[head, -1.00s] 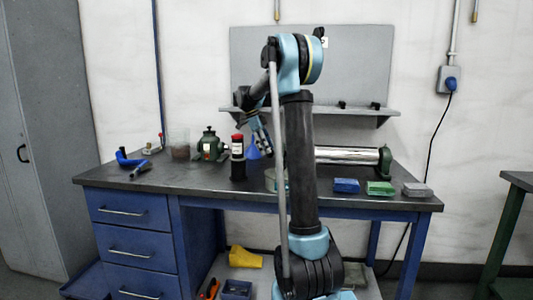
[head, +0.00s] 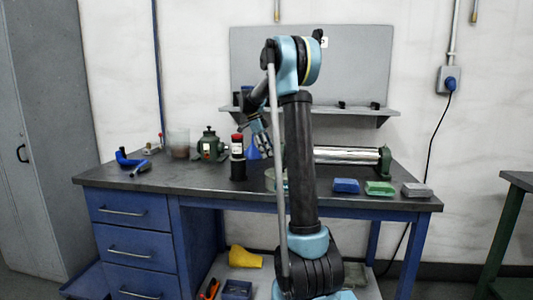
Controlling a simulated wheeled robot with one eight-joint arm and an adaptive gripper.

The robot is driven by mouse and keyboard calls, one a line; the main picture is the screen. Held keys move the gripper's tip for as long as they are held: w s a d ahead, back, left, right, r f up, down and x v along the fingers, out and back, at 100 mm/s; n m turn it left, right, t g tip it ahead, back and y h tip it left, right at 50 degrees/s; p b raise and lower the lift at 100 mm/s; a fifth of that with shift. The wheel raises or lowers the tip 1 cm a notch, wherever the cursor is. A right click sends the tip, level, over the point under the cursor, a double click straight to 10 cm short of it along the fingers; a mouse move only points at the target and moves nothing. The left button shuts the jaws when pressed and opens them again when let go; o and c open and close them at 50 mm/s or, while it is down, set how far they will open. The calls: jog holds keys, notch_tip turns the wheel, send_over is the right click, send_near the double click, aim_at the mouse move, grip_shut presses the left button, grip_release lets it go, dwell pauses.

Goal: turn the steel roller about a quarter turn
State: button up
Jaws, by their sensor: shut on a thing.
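The steel roller (head: 346,155) is a shiny cylinder lying level on the workbench, behind my arm. Its right end sits in a green end support (head: 384,159). Its left end is hidden behind my upright arm. My gripper (head: 265,147) points down at the left of my arm, at about the height of the roller's hidden end. It is shut on the steel roller, as far as can be told. The fingertips and the place of contact are mostly covered by my arm.
Blue, green and grey blocks (head: 380,188) lie along the right front. A wall shelf (head: 350,110) hangs behind.

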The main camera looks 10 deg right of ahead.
jog(key=shift+w+g, duration=0.15)
jog(key=shift+g, duration=0.25)
jog(key=o, duration=1)
jog(key=shift+o, duration=0.2)
jog(key=v, duration=1.2)
jog(key=shift+d, duration=0.2)
